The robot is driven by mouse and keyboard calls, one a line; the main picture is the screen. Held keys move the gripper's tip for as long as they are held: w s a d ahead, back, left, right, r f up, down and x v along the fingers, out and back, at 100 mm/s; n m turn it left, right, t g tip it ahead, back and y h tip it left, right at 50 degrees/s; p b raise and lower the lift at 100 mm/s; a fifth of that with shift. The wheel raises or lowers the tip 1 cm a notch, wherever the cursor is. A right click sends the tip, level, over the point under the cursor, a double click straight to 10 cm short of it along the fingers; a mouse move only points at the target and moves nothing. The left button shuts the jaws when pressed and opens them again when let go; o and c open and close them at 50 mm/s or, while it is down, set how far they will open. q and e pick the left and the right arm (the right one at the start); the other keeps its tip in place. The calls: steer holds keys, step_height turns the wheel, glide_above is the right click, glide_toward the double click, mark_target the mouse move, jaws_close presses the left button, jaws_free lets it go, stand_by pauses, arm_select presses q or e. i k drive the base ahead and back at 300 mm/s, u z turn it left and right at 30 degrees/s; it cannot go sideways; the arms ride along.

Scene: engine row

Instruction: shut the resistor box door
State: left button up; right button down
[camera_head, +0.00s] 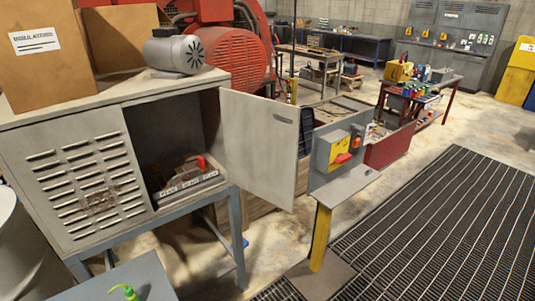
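The resistor box (75,172) is a worn grey metal cabinet with a louvred left panel, standing on blue-grey legs at the left of the head view. Its door (258,150) is a plain grey panel hinged on the right side of the opening. The door stands wide open, swung out to the right, with a small dark slot near its top right corner. Inside the dark opening lies a unit with white labels and a red part (187,180). Neither of my grippers shows in the head view.
Cardboard boxes (35,60) and a grey motor (174,52) sit on top of the cabinet. A yellow post with a grey control panel (332,155) stands right of the door. A blue-grey surface (120,280) is at the front left. Floor grating (430,230) lies clear at the right.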

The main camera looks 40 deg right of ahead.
mark_target(261, 149)
steer(key=z, duration=2.7)
steer(key=i, duration=2.95)
steer(key=u, duration=3.95)
steer(key=k, duration=1.3)
steer(key=u, duration=0.55)
